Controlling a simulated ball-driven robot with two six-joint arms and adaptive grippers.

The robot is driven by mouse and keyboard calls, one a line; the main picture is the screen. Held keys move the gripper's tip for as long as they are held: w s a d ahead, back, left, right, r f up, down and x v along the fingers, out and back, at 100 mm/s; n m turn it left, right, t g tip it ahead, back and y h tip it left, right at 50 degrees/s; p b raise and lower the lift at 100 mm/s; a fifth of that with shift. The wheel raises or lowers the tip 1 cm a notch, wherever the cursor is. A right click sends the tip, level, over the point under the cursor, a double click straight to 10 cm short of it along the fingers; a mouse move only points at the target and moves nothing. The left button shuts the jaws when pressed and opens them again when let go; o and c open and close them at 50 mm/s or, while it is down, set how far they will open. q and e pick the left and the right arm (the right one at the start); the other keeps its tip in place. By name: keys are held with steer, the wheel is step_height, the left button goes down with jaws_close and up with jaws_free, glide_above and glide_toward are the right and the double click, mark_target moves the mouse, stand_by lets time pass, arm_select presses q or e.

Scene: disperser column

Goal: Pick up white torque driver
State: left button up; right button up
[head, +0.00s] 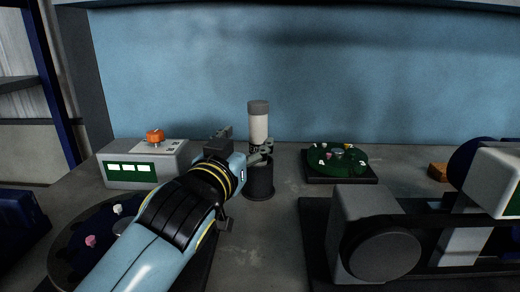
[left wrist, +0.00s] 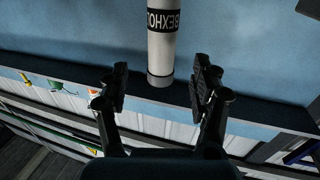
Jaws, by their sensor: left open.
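The white torque driver (head: 258,125) is a white cylinder with a grey cap. It stands upright in a dark round holder (head: 259,184) near the middle of the bench. In the left wrist view the driver (left wrist: 161,50) shows a black lettered band, and its near end lies at the gap between the fingers. My left gripper (head: 262,153) is at the driver's lower part, just above the holder. In the left wrist view my left gripper (left wrist: 162,84) is open, with one finger to each side. I cannot tell whether a finger touches the driver. My right gripper is not in view.
A grey box with an orange knob (head: 155,136) stands at the left. A dark round tray (head: 65,250) lies partly behind my left arm. A green round board (head: 338,158) sits right of the holder. A grey machine (head: 375,225) fills the front right.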

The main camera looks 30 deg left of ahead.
mark_target(255, 131)
arm_select(q)
steer(key=w, duration=0.2)
steer(key=w+a, duration=0.1)
steer(key=w, duration=0.5)
steer(key=shift+a+f+p, duration=0.1)
steer(key=shift+a+p, duration=0.25)
steer(key=shift+a, duration=0.05)
steer(key=c, duration=1.3)
steer(key=shift+r, duration=0.2)
